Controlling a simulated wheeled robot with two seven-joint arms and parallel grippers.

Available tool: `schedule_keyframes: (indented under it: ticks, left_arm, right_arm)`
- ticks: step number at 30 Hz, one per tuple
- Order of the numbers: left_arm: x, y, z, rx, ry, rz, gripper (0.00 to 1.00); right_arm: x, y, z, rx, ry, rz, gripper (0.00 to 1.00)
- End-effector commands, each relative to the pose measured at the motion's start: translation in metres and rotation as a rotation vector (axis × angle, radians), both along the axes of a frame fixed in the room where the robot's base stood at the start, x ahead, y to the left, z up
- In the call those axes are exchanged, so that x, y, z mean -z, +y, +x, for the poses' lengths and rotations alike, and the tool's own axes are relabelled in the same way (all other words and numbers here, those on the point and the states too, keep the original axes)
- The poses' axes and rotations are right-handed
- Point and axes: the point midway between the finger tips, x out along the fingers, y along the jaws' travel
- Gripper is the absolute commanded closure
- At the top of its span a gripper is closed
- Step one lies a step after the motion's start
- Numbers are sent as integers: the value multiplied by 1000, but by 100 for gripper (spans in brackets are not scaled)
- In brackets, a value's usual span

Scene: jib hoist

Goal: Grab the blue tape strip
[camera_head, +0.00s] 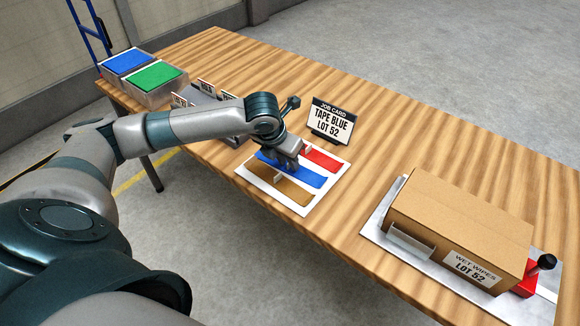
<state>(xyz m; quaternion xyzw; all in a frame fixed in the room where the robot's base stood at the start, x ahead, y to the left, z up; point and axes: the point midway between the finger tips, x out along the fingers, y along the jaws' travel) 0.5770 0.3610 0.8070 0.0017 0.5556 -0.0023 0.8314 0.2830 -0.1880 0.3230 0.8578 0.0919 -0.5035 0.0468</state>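The blue tape strip (305,175) lies on a white board (300,208), between a red strip (322,159) and a brown strip (283,190). My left gripper (283,162) is over the left end of the blue strip and hides that end. Its fingers point down at the board, and I cannot tell whether they are open, shut or touching the strip. My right gripper is not in view. A job card (331,121) behind the board reads "TAPE BLUE LOT 52".
A cardboard box (460,222) labelled "WET WIPES LOT 52" sits on a metal plate at the right, beside a red clamp (526,284) with a black knob. Blue (126,61) and green (156,76) topped bins stand at the far left. The table's back right is clear.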

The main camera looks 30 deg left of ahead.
Motion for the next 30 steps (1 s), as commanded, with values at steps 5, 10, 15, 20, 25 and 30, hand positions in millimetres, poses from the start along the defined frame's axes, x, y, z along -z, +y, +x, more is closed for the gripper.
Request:
schedule_keyframes:
  ticks: [5,10,15,20,25,30]
  left_arm:
    - [0,0,0,0,0,0,100]
    - [0,0,0,0,0,0,100]
    - [-1,0,0,0,0,0,100]
    - [-6,0,1,-1,-1,0,100]
    - [-23,0,1,-1,-4,1,100]
    - [-46,-8,6,2,-3,-4,100]
  right_arm:
    - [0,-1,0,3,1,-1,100]
    - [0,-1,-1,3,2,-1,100]
    - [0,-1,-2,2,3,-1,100]
    - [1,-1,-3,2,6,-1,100]
    - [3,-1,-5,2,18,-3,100]
    - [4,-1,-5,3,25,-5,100]
